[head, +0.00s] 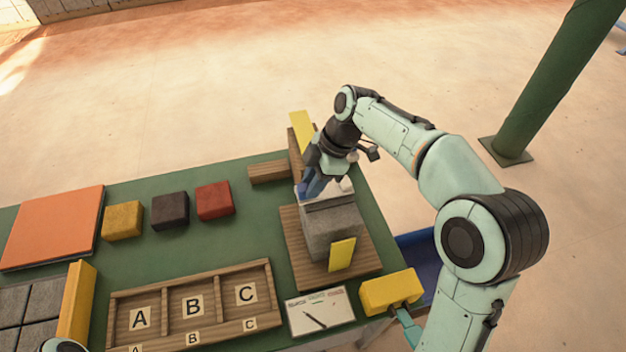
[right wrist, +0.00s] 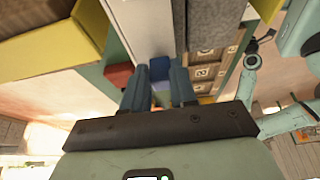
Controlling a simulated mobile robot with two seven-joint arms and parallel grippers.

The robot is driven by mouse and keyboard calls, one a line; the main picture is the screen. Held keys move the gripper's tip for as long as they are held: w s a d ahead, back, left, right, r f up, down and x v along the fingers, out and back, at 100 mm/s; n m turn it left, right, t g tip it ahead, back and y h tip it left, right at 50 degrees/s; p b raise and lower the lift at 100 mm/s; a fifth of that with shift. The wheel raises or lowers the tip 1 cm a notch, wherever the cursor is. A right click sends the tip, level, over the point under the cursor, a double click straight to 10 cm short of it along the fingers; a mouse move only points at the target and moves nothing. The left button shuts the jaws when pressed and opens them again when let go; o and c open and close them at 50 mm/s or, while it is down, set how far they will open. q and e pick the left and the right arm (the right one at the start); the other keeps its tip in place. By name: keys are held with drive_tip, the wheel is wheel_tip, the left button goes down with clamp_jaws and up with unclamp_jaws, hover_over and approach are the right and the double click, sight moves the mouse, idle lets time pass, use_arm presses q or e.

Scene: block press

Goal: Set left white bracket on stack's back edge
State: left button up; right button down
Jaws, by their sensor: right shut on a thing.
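The grey block stack (head: 332,232) stands on a wooden pallet board (head: 362,262) at the right of the green table. My right gripper (head: 309,188) points down at the stack's back top edge. It is shut on a white bracket (right wrist: 146,28), which shows as a long pale strip beyond its blue fingers in the right wrist view. The stack's grey side (right wrist: 214,25) lies close beside the bracket; whether they touch I cannot tell. In the head view the gripper and wrist hide much of the bracket. Part of my left arm shows at the right wrist view's right; its jaws are unclear.
A yellow piece (head: 342,254) leans at the stack's front. A yellow block (head: 391,291) sits at the table's right edge. A lettered wooden tray (head: 232,325), a drawing card (head: 319,311), and yellow (head: 122,220), dark (head: 169,211) and red (head: 214,201) blocks lie left.

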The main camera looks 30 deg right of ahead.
use_arm(q)
drive_tip(key=shift+s+f, duration=0.1)
drive_tip(key=shift+f, duration=0.25)
use_arm(e)
drive_tip(key=shift+f, duration=0.4)
drive_tip(key=c, duration=0.8)
unclamp_jaws()
drive_tip(key=shift+r, duration=0.1)
use_arm(q)
drive_tip(key=r+p, duration=0.1)
drive_tip(key=w+r+p, duration=0.1)
drive_tip(key=r, duration=0.1)
drive_tip(key=shift+w, duration=0.1)
use_arm(e)
drive_tip(key=v, duration=1.3)
drive_tip(key=shift+r, duration=0.1)
